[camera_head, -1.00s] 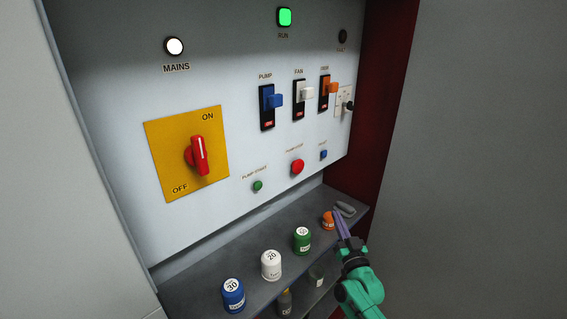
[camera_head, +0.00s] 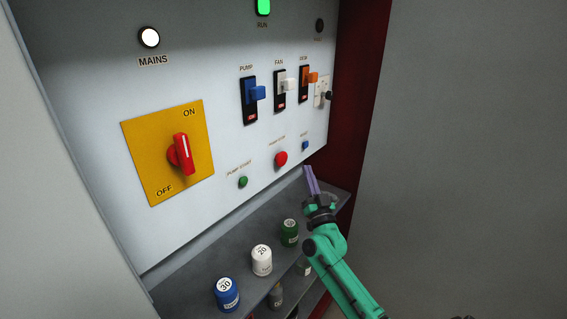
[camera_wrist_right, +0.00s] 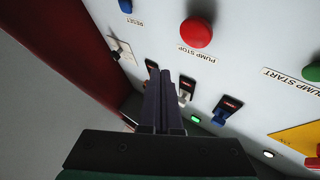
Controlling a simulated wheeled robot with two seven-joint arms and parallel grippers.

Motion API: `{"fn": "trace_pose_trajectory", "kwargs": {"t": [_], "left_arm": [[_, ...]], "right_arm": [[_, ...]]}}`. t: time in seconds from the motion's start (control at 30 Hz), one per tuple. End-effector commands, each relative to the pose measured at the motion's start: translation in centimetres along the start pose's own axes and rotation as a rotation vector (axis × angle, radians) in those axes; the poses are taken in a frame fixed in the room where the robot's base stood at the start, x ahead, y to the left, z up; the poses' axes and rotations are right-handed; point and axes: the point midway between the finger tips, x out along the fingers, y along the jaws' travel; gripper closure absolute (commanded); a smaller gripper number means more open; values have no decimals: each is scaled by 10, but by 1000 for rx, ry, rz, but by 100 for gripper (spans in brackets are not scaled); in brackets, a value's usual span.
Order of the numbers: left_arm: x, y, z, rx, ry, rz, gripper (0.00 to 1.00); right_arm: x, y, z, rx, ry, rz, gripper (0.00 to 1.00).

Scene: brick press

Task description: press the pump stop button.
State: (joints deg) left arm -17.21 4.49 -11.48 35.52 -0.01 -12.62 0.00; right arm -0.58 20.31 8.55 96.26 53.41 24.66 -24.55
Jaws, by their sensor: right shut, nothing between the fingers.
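The pump stop button is a round red button (camera_head: 281,159) low on the white panel, between the green pump start button (camera_head: 243,181) and the small blue reset button (camera_head: 305,145). In the right wrist view the red button (camera_wrist_right: 197,32) is at the top, with its PUMP STOP label beside it. My right gripper (camera_head: 309,168) is shut and empty, its purple fingers pointing up, just right of and below the red button and apart from it. Its fingers also show in the wrist view (camera_wrist_right: 161,75). My left gripper is not in view.
A shelf (camera_head: 200,262) below the panel holds a blue jar (camera_head: 227,295), a white jar (camera_head: 262,260) and a green jar (camera_head: 290,232). The red side wall (camera_head: 357,100) stands right of my gripper. Breakers (camera_head: 250,100) and a red rotary switch (camera_head: 182,153) project from the panel.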

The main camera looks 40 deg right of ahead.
Motion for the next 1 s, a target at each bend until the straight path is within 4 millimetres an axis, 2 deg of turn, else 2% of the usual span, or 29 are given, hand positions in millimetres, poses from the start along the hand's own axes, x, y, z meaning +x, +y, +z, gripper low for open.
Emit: {"fn": "trace_pose_trajectory", "kwargs": {"t": [0.2,0.4,1.0], "left_arm": [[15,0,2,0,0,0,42],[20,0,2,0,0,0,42],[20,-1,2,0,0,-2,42]], "right_arm": [[22,-16,19,2,2,0,100],[36,-26,28,-1,1,1,100],[39,-29,29,-1,-1,0,100]]}}
